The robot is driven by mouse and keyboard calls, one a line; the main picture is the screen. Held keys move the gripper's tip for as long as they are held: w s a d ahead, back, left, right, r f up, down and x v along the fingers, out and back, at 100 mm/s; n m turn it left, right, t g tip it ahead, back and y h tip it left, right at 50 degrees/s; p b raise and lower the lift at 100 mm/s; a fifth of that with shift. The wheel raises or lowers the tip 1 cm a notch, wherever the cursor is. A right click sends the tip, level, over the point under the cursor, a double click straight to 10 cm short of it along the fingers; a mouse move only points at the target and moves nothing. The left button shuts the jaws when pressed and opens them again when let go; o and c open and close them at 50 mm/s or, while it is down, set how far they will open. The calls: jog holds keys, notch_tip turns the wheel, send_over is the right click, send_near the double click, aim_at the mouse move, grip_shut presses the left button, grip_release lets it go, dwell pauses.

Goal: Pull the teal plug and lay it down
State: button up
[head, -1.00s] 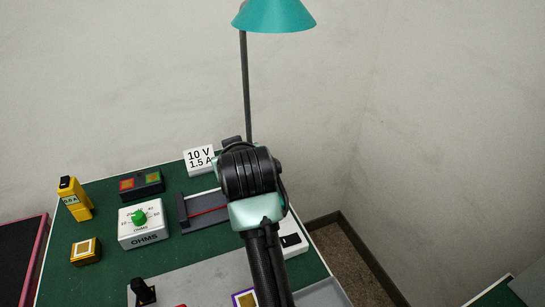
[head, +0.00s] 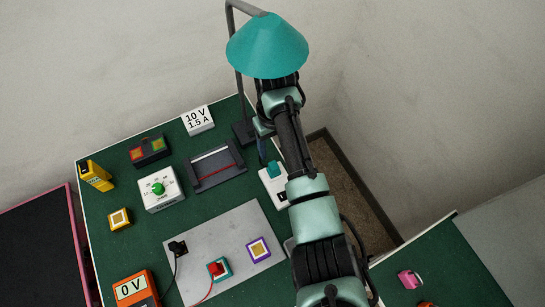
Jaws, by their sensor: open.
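The teal plug (head: 274,169) stands in the white socket box (head: 274,190) near the right edge of the green table. My arm passes close to the right side of the box and hides part of it. My gripper (head: 262,152) hangs at the far end of my arm, just beyond and slightly left of the plug in the picture. It is open and seems empty; its fingertips are small and partly hidden. I cannot tell whether it touches the plug.
A teal lamp (head: 267,47) hangs over my wrist. A grey plate (head: 225,238) holds a black plug, a red plug and a purple-framed block. A dark tray (head: 215,167), a white dial box (head: 160,190) and a 10 V block (head: 198,120) stand left of the socket box.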

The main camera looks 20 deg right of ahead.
aim_at(274, 165)
notch_tip(274, 165, down, 8)
jog(key=b, duration=0.7)
jog(key=shift+r, duration=0.15)
jog(key=shift+f+b, duration=0.75)
jog(key=shift+f, duration=0.25)
jog(key=shift+c, duration=0.2)
grip_shut()
jog(key=shift+r, duration=0.1)
jog(key=shift+r+p, duration=2.95)
jog(key=shift+p, duration=0.05)
